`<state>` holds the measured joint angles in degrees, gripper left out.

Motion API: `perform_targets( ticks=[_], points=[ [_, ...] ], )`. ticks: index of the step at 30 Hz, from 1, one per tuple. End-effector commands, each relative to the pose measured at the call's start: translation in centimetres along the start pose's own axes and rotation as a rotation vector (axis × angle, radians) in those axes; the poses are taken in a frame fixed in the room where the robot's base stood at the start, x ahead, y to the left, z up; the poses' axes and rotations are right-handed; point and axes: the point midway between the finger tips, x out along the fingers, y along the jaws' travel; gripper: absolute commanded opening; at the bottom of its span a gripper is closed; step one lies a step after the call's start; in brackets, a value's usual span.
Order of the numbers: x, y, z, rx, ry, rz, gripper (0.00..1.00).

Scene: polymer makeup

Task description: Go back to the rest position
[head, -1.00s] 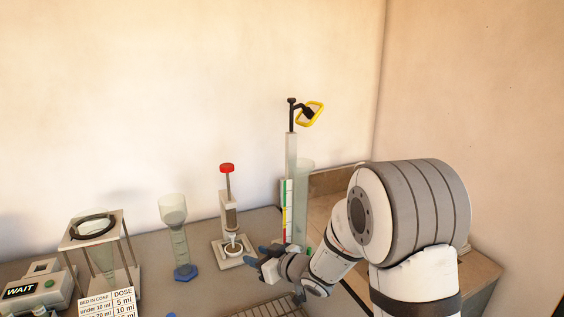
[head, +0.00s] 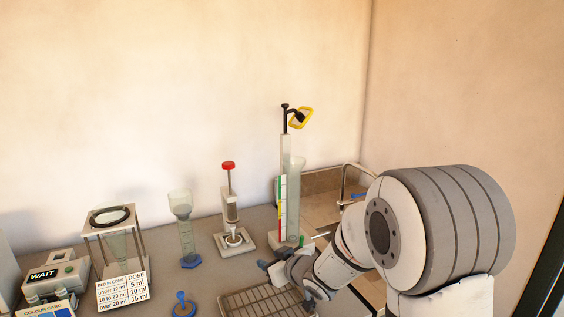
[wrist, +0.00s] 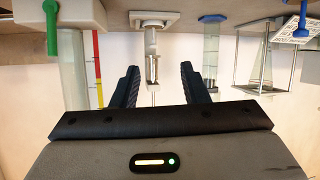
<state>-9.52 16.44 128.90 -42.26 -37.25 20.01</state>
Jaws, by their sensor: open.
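My gripper (head: 270,262) is open with nothing between its dark fingers. In the head view it is low over the bench, in front of and to the right of a small dosing stand (head: 231,212) with a red knob (head: 228,165). In the wrist view, which shows the scene upside down, the fingers (wrist: 160,85) spread on either side of the stand's pale shaft (wrist: 152,65), which lies beyond them. I cannot tell the exact gap to the stand. My arm comes in from the right.
A tall column with a coloured scale (head: 280,210) and a clear cylinder (head: 296,200) stand behind my gripper. A wire rack (head: 260,301) lies below. A measuring cylinder (head: 187,230), a framed cone (head: 115,240), a dose card (head: 123,288) and a WAIT box (head: 58,275) stand left.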

Motion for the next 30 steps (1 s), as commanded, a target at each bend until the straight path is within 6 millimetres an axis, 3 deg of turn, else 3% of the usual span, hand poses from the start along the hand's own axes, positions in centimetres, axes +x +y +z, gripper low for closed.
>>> perform_targets(
  ticks=[8,11,15,17,21,24,30],
  points=[
    [-6.2,4.3,-0.7,0.041,-0.168,0.216,0.41],
    [-10.3,5.8,-0.5,0.086,-0.27,0.315,0.41],
    [-17.7,6.4,0.6,0.192,-0.455,0.436,0.41],
    [-20.9,5.8,1.2,0.249,-0.536,0.466,0.41],
    [-27.6,2.9,2.9,0.39,-0.712,0.475,0.41],
    [-31.2,0.3,3.7,0.473,-0.81,0.448,0.41],
    [-34.7,-3.1,4.5,0.561,-0.912,0.387,0.41]
  ],
)
